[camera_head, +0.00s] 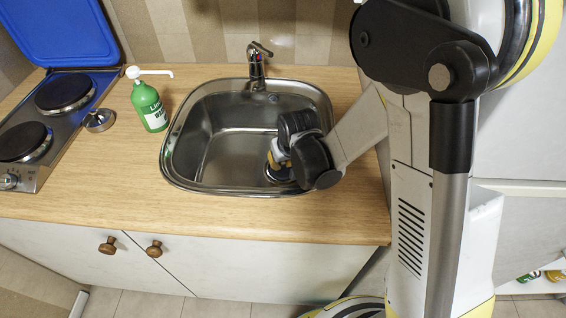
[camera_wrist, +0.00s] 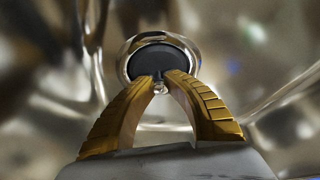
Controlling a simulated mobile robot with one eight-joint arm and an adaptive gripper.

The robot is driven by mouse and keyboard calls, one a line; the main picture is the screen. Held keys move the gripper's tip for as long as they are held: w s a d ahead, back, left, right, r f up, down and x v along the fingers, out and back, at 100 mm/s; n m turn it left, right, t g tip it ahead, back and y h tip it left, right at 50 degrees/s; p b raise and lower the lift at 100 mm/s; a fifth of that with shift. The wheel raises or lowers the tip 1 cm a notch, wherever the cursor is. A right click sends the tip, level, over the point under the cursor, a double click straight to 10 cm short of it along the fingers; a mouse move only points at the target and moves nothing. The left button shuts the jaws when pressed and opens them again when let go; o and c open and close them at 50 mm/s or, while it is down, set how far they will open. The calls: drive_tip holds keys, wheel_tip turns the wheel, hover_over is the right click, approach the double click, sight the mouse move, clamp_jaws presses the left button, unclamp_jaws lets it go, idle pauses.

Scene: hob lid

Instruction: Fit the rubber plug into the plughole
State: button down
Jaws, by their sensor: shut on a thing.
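The black rubber plug (camera_wrist: 157,58) shows in the wrist view as a dark round disc just past my fingertips. My gripper (camera_wrist: 163,78) has its two yellow ribbed fingers closed on it at its near edge, where a small shiny piece shows. The shiny metal rim of the plughole (camera_wrist: 124,66) appears around the plug. I cannot tell whether the plug sits down in the hole or is held just above it. In the head view my gripper (camera_head: 276,158) reaches down inside the sink (camera_head: 222,158), by the plughole (camera_head: 279,178) at the basin's near right; my wrist partly hides it.
The tap (camera_head: 258,65) stands behind the basin. A green soap bottle (camera_head: 149,106) with a white pump is left of the sink. A small metal object (camera_head: 99,121) lies beside the hob (camera_head: 55,125), whose blue lid (camera_head: 60,32) is raised. The basin's left side is clear.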

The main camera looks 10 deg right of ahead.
drive_tip(key=c, duration=1.4)
unclamp_jaws()
drive_tip(key=shift+f, duration=0.15)
drive_tip(key=s+d+r+p, duration=0.2)
drive_tip(key=s+r, duration=0.1)
drive_tip(key=r, duration=0.4)
drive_tip(key=s+d+r+m+t+p, duration=0.1)
drive_tip(key=s+d+r+p, duration=0.1)
drive_tip(key=s+r, duration=0.35)
drive_tip(key=s+d+r+p, duration=0.1)
drive_tip(key=s+d+r, duration=0.1)
drive_tip(key=r, duration=0.7)
drive_tip(key=shift+m+t+h, duration=0.5)
drive_tip(key=shift+m+t, duration=0.1)
drive_tip(key=shift+t, duration=0.3)
drive_tip(key=shift+s+d+r, duration=0.85)
drive_tip(key=shift+s, duration=0.55)
drive_tip(key=shift+s+d+r, duration=0.85)
drive_tip(key=shift+s, duration=0.5)
drive_tip(key=shift+s+d+r, duration=0.85)
drive_tip(key=shift+s, duration=0.55)
